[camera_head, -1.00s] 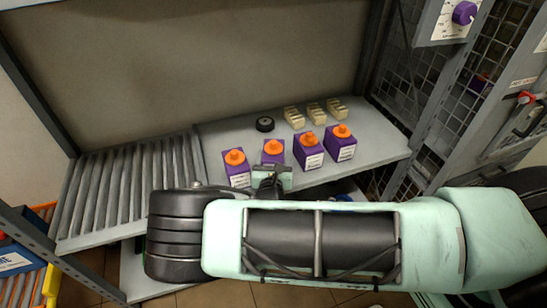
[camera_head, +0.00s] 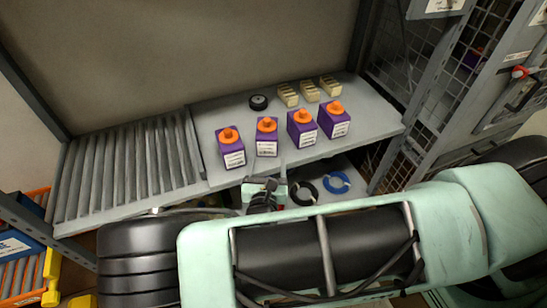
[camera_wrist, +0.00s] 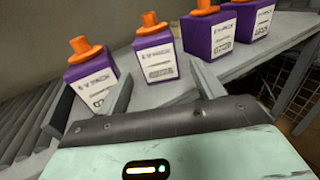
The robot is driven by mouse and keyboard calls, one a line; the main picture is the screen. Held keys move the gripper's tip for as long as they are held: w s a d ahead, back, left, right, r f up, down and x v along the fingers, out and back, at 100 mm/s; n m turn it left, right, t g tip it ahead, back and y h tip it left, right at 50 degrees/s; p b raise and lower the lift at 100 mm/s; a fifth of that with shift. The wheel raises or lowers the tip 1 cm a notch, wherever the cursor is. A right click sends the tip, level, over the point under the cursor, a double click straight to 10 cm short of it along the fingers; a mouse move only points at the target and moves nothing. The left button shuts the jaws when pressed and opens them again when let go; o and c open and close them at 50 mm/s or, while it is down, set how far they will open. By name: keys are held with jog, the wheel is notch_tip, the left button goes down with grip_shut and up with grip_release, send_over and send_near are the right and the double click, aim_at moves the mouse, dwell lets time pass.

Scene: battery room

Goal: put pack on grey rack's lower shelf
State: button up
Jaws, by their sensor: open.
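Several purple packs with orange caps and white labels stand upright in a row on the upper shelf (camera_head: 360,140) of the grey rack. The second pack from the left (camera_head: 267,140) is in front of my gripper (camera_head: 264,188). My gripper is open and empty, just off the shelf's front edge. In the wrist view, that pack (camera_wrist: 157,60) shows beyond and between the spread fingers (camera_wrist: 162,76), apparently untouched. The leftmost pack (camera_wrist: 91,79) stands to its left. The lower shelf (camera_head: 325,199) shows below, partly hidden by my arm.
A black coil (camera_head: 304,193) and a blue coil (camera_head: 337,182) lie on the lower shelf. Rollers (camera_head: 125,168) fill the upper left. A black roll (camera_head: 258,102) and cream blocks (camera_head: 310,91) sit behind the packs. A mesh cabinet (camera_head: 425,75) stands at right.

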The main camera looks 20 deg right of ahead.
jog(key=s+d+r+m+g+h, duration=0.35)
jog(key=s+r+m+g, duration=0.45)
jog(key=s+m+g, duration=0.4)
jog(key=s+a+r+m+g+y, duration=0.2)
jog(key=s+r+m+y, duration=0.3)
jog(key=r, duration=0.3)
jog(key=s+a+r+m+g+y, duration=0.2)
jog(key=s+r+m+y, duration=0.3)
jog(key=r, duration=0.4)
jog(key=shift+s+a+r+m+y, duration=0.15)
jog(key=shift+a+r+m+y, duration=0.15)
jog(key=shift+a+m+y, duration=0.45)
